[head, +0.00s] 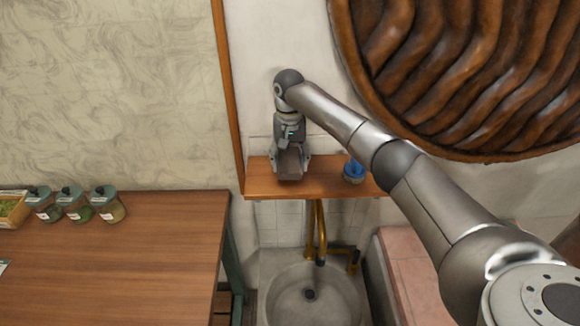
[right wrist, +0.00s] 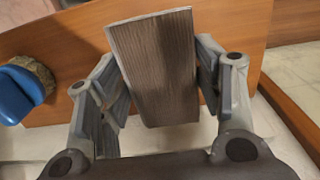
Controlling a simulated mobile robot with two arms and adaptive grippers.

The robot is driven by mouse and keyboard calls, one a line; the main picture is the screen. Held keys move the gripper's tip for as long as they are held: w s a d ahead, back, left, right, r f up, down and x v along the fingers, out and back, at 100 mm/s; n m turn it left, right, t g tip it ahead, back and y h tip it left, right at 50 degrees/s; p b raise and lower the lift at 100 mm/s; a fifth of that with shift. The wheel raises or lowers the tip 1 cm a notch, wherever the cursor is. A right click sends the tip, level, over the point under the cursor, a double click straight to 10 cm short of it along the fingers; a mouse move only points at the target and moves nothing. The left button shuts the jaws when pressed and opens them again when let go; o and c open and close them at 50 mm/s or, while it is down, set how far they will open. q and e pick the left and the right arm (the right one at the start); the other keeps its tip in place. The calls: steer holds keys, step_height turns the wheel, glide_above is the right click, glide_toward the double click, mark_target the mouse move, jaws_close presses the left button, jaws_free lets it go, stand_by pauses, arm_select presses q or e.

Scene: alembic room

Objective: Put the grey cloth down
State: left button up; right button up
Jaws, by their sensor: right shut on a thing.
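The grey cloth (head: 290,165) looks like a flat, folded grey-brown block with a ribbed face. It is between the fingers of my right gripper (head: 291,158), over the small wooden shelf on the wall. In the right wrist view the cloth (right wrist: 155,65) shows large between the two fingers of the gripper (right wrist: 160,85), which is shut on it. The wooden shelf (head: 328,184) is behind and around the cloth. I cannot tell whether the cloth touches the shelf. My left gripper is not in view.
A blue-topped item (head: 353,172) stands on the shelf to the right of the cloth; it also shows in the right wrist view (right wrist: 22,92). Below are a brass tap (head: 320,235) and a stone basin (head: 310,275). A wooden table (head: 120,260) with jars (head: 75,205) is at left.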

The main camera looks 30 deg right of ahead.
mark_target(290, 161)
steer(key=shift+w+d+f+p, duration=0.1)
steer(key=shift+f+p, duration=0.2)
steer(key=shift+f, duration=1.35)
steer(key=shift+f, duration=0.2)
steer(key=o, duration=0.9)
steer(key=shift+r, duration=0.1)
step_height(290, 161, up, 11)
steer(key=b, duration=0.2)
steer(key=shift+b, duration=0.35)
steer(key=shift+r, duration=0.65)
steer(key=shift+f, duration=0.1)
